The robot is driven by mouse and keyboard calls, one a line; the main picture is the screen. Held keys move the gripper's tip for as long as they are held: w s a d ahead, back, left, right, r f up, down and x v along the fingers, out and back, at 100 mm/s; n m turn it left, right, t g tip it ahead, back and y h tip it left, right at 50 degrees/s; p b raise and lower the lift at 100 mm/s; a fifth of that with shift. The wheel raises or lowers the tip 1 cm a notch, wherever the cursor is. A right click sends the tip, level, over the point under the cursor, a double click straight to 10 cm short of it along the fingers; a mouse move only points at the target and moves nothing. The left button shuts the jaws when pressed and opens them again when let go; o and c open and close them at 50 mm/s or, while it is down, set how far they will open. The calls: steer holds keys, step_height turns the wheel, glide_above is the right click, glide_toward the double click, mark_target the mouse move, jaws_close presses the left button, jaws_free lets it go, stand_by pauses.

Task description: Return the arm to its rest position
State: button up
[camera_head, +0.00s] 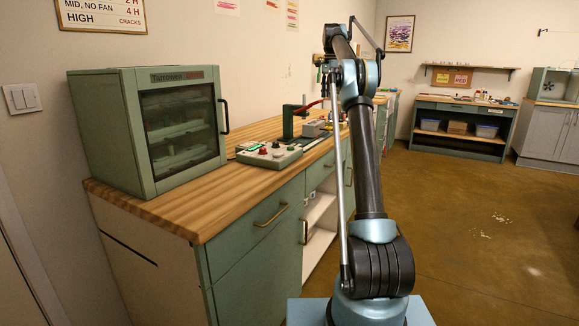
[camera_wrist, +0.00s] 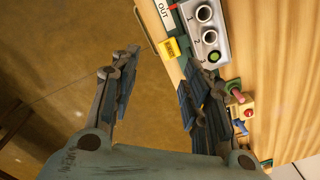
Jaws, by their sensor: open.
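My gripper (camera_wrist: 155,95) shows in the wrist view with its two dark fingers spread wide and nothing between them. It is over the table's front edge, with brown floor behind the left finger and the wooden top (camera_wrist: 290,60) behind and beyond the right one. In the head view my arm rises from the base in front of the bench and bends over toward the far part of the table. The gripper's fingertips are too small and partly hidden to make out there.
A grey block with numbered holes (camera_wrist: 208,38) and a yellow tag (camera_wrist: 169,48) lie close to the right finger. A green oven-like cabinet (camera_head: 150,125) and a control panel with knobs (camera_head: 268,154) stand on the bench (camera_head: 190,205).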

steer(key=s+r+n, duration=0.3)
steer(key=s+n, duration=0.1)
steer(key=s, duration=1.3)
steer(key=s+f+n+t, duration=0.1)
steer(key=s+f+n, duration=0.35)
steer(key=s, duration=1.35)
steer(key=s+f+n+t, duration=0.1)
steer(key=s+f+n, duration=0.4)
steer(key=s+f, duration=2.7)
steer(key=shift+a+f, duration=0.15)
steer(key=shift+f, duration=0.15)
steer(key=shift+w+f, duration=0.2)
steer(key=shift+w, duration=0.2)
